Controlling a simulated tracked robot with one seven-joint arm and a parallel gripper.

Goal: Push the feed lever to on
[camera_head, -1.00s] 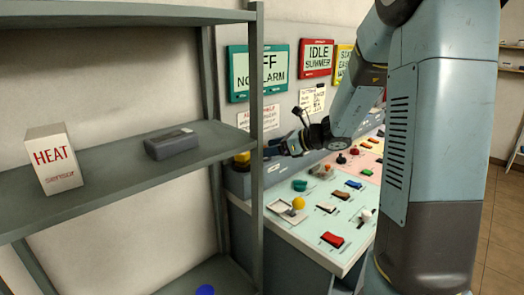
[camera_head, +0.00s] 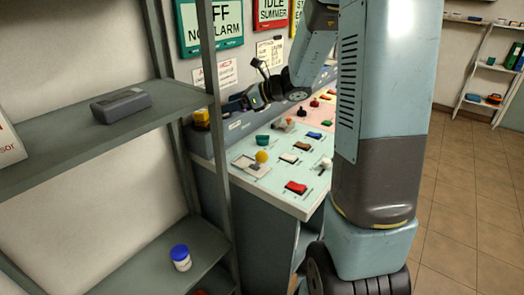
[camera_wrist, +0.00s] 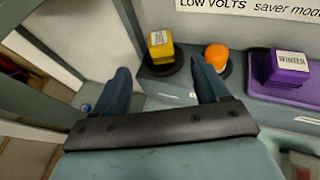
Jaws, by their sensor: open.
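The control console (camera_head: 240,150) stands right of the shelf, with a pale green panel of switches. A yellow ball knob (camera_head: 262,157) sits on a lever in a white plate at the panel's left, and a white-knobbed lever (camera_head: 326,163) is at its right. I cannot read which is the feed lever. My gripper (camera_head: 234,106) is over the console's back ledge. In the wrist view my gripper (camera_wrist: 160,63) is open and empty, with a yellow block-shaped control (camera_wrist: 160,47) and an orange knob (camera_wrist: 217,57) beyond its fingers.
The grey shelf (camera_head: 150,122) stands close on the left, its post (camera_head: 215,150) partly in front of the console. It holds a dark grey box (camera_head: 121,104) and a blue-lidded jar (camera_head: 181,257). A purple "WINTER" block (camera_wrist: 289,68) is at the wrist view's right. Floor is clear at right.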

